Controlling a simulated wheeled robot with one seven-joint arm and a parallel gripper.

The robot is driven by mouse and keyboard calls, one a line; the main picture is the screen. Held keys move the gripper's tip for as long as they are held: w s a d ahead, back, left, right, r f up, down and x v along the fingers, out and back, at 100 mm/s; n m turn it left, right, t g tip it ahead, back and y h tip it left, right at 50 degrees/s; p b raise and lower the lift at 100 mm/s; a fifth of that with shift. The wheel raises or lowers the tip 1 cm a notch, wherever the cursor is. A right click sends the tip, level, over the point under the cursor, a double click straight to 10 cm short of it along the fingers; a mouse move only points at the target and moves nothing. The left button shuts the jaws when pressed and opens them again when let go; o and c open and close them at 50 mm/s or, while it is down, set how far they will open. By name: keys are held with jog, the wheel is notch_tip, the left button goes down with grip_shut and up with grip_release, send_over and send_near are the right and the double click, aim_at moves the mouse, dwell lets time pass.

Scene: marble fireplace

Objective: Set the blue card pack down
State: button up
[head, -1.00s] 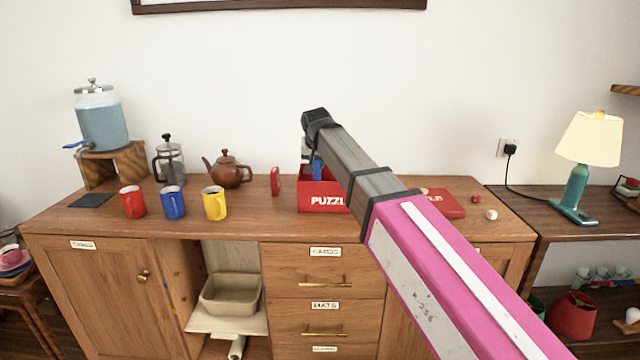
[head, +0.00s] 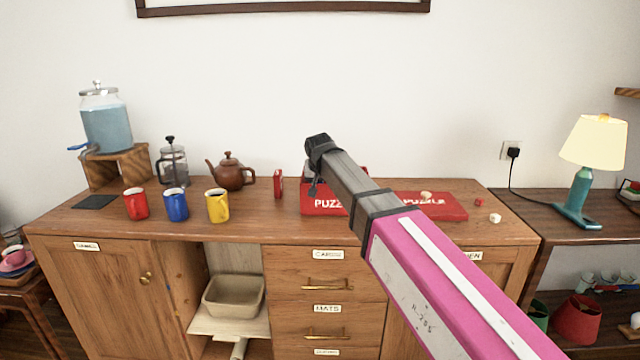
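The blue card pack is not visible in the head view now; my arm and the front of the red puzzle box (head: 322,205) may hide it. The box stands on the wooden cabinet top, its printed front facing me. My gripper (head: 313,188) points down at the box's opening, mostly hidden behind my own forearm. Only a small dark part of it shows, so its fingers and anything between them cannot be made out.
A red card pack (head: 278,183) stands upright left of the box. The red puzzle lid (head: 436,206) lies to the right with small pieces near it. Red (head: 136,203), blue (head: 175,204) and yellow (head: 217,205) mugs and a brown teapot (head: 230,172) stand left.

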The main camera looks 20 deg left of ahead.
jog(key=shift+r, duration=0.1)
jog(key=v, duration=1.2)
